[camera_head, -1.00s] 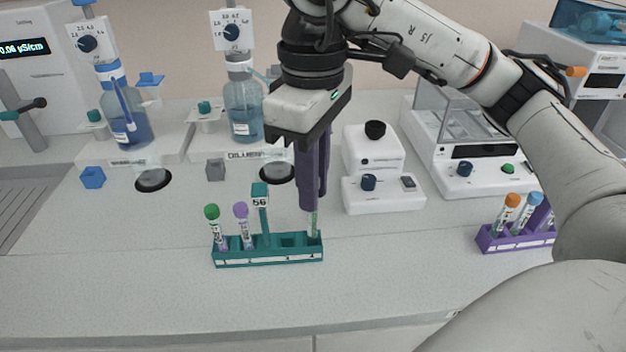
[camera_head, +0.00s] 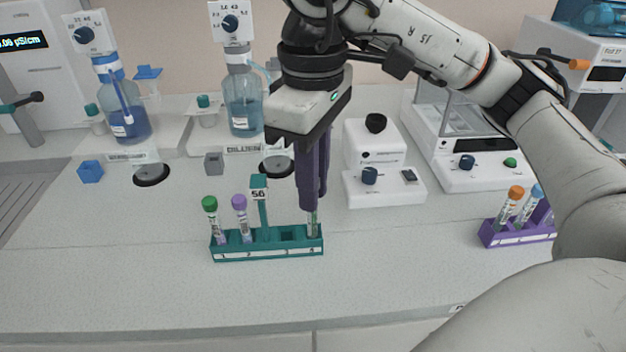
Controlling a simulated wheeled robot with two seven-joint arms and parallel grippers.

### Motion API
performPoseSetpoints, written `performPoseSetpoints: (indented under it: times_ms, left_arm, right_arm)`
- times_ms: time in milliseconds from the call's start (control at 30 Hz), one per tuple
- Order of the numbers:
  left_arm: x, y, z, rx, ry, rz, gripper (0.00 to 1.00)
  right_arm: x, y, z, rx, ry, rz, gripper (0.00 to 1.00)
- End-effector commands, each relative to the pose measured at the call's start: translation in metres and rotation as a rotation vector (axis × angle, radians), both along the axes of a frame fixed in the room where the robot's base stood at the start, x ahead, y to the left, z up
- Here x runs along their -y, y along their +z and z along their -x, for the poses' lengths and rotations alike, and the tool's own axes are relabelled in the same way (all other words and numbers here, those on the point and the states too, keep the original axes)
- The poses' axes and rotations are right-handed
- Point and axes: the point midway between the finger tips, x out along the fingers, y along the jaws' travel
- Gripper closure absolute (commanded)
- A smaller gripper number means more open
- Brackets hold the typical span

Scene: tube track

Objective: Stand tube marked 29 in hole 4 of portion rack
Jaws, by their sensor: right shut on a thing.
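A teal rack (camera_head: 268,254) with numbered holes and a post tag reading 56 (camera_head: 259,194) stands on the bench. A green-capped tube (camera_head: 211,213) and a purple-capped tube (camera_head: 241,215) stand in its left holes. My right gripper (camera_head: 311,206) is above the rack's right end, pointing down. It is shut on a tube (camera_head: 312,224), whose lower part shows below the fingers at hole 4. Its cap and marking are hidden by the fingers. I cannot tell whether the tube rests on the hole's floor. My left gripper is not in view.
A purple rack (camera_head: 521,239) with an orange-capped and a blue-capped tube stands at the right, near my right arm. Two dispensing bottles (camera_head: 243,107) and white instruments (camera_head: 383,187) stand behind. The front of the bench is clear.

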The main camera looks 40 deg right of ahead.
Motion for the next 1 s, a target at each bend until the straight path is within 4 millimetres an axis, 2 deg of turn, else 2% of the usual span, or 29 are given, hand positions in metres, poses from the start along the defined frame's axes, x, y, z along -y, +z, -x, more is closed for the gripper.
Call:
performPoseSetpoints:
  times_ms: [1000]
  left_arm:
    - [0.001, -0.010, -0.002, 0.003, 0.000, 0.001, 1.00]
  right_arm:
    - [0.000, -0.013, 0.000, 0.000, 0.000, 0.000, 0.98]
